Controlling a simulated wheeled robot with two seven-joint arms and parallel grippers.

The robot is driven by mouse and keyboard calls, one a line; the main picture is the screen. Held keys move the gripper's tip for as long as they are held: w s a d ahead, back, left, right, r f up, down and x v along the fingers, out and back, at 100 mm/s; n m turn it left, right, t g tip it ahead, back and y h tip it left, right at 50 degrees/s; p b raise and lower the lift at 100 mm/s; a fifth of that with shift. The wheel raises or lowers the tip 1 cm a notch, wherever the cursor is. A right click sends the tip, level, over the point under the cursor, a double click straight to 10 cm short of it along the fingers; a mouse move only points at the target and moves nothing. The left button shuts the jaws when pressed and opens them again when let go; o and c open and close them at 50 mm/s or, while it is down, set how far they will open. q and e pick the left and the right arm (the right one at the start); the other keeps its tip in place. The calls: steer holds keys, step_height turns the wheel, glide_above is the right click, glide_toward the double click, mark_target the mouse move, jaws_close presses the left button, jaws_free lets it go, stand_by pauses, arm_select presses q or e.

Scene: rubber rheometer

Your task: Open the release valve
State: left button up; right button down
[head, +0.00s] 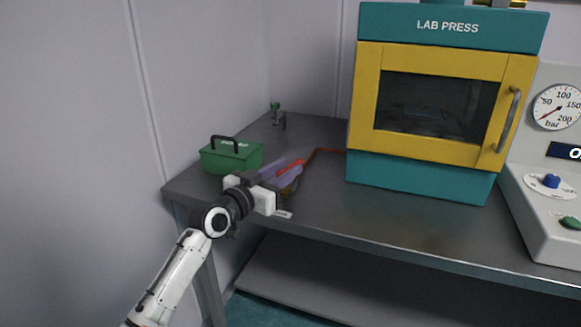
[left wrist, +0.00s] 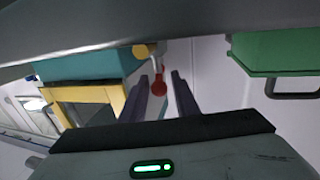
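The release valve's red lever (head: 290,167) shows beside my left gripper (head: 283,174) in the head view, on the bench's left part. In the left wrist view its red rounded end (left wrist: 158,86) appears between the two dark fingers of my left gripper (left wrist: 163,78). The fingers stand apart, with visible gaps on both sides of the red end. A brass-coloured part (left wrist: 140,51) sits by the lever there. The gripper hides much of the valve body in the head view. I cannot tell whether a finger touches the lever. My right gripper is out of view.
A green box (head: 231,157) with a black handle stands close behind the gripper. A copper pipe (head: 325,150) runs to the yellow and teal lab press (head: 440,100). The bench front (head: 400,215) is clear.

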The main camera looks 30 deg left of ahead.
arm_select(q)
steer(key=shift+w, duration=1.15)
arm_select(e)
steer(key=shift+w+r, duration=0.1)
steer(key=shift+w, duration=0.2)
